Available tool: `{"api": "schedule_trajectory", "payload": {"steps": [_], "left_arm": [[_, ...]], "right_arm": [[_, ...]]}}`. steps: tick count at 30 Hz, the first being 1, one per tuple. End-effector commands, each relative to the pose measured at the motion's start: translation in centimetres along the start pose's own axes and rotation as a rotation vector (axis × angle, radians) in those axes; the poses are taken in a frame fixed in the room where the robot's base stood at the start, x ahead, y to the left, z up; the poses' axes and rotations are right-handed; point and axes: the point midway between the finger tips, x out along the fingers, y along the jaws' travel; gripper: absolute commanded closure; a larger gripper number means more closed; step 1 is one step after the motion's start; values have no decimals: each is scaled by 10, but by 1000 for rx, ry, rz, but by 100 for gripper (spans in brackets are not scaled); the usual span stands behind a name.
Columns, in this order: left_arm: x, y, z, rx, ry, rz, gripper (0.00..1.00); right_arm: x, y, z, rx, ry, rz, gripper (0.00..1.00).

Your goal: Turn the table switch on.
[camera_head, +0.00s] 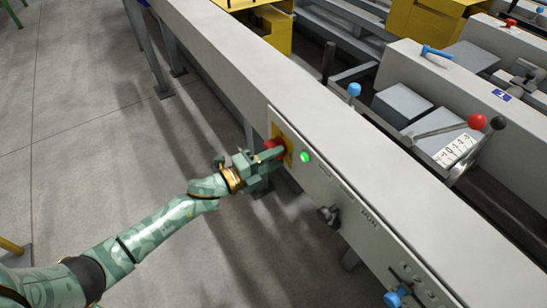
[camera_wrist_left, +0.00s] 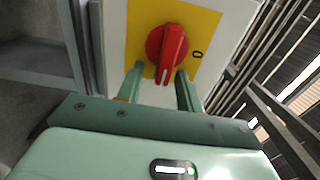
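The table switch is a red rotary knob (camera_head: 274,144) on a yellow plate (camera_head: 290,139) on the side panel of the grey table. In the left wrist view the red knob (camera_wrist_left: 168,48) sits on its yellow plate (camera_wrist_left: 203,28), its grip bar and white mark pointing down towards my gripper. A "0" is printed to the right of the knob. My left gripper (camera_head: 273,157) is at the switch. In the left wrist view its two fingers (camera_wrist_left: 160,73) are apart, one on each side of the bar's lower end; contact is unclear. My right gripper is out of view.
A lit green lamp (camera_head: 305,157) is just right of the switch. A black knob (camera_head: 328,215) and a blue-handled control (camera_head: 397,297) sit farther along the panel. Levers with blue, red and black balls stand behind the table rail.

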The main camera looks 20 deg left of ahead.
Motion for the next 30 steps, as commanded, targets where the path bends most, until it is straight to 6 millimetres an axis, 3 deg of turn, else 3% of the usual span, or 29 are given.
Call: {"api": "schedule_trajectory", "payload": {"steps": [9,13,23,30], "left_arm": [[-1,-1,0,-1,0,-2,64],[-13,-2,0,-1,-1,0,64],[-98,-3,0,-1,-1,0,64],[-147,-1,0,0,-1,1,64]], "right_arm": [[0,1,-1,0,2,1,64],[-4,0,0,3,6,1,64],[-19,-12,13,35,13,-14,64],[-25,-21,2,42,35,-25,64]]}}
